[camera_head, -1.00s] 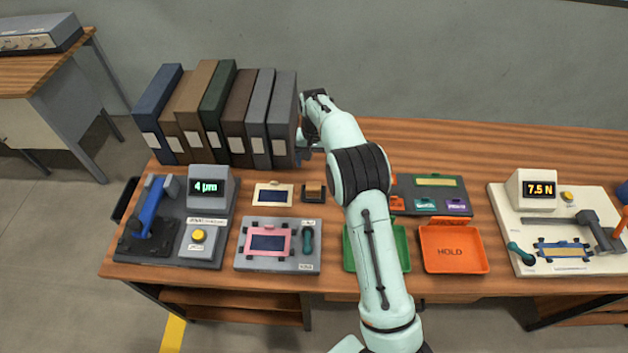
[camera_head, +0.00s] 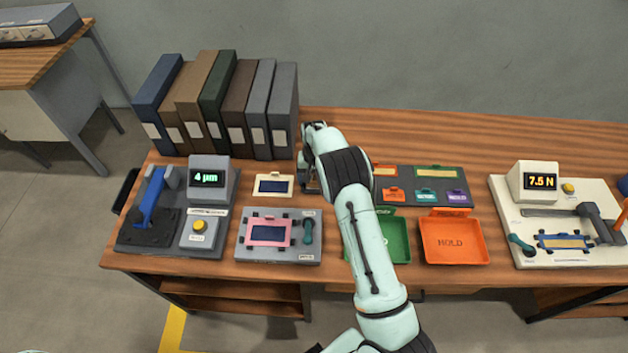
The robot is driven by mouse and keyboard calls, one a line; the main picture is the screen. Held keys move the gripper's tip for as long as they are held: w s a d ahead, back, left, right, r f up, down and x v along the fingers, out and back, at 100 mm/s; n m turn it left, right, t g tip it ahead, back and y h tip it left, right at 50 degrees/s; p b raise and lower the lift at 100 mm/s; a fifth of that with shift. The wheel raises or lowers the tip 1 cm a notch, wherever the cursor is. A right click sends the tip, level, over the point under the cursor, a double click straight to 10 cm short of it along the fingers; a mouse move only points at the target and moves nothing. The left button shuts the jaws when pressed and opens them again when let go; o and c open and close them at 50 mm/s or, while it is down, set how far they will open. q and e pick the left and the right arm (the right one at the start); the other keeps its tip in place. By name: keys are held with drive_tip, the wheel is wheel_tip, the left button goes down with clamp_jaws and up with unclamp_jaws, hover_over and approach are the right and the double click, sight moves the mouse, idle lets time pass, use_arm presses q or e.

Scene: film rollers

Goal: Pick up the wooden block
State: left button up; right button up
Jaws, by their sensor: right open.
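The small brown wooden block stood in a dark holder between the cream-framed piece (camera_head: 273,185) and the arm a second ago. Now my right gripper and wrist cover that spot and I cannot make out the block. My right gripper (camera_head: 309,184) is open and points down at the holder's place, just right of the cream-framed piece. Whether its fingers are around the block or above it cannot be told. My left gripper is not in view.
Several binders (camera_head: 237,110) stand close behind and left of my right gripper. A grey fixture with a pink frame (camera_head: 267,246) lies in front of it. A green tray (camera_head: 397,240) and an orange HOLD tray (camera_head: 454,251) are to the right. The back right of the wooden table (camera_head: 480,140) is clear.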

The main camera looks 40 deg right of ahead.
drive_tip(key=shift+f, duration=0.1)
drive_tip(key=shift+c, duration=0.3)
drive_tip(key=c, duration=1)
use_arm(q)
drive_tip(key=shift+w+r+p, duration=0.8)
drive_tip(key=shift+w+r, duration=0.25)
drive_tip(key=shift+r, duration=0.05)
use_arm(e)
wheel_tip(320, 180, up, 20)
drive_tip(key=shift+r, duration=0.1)
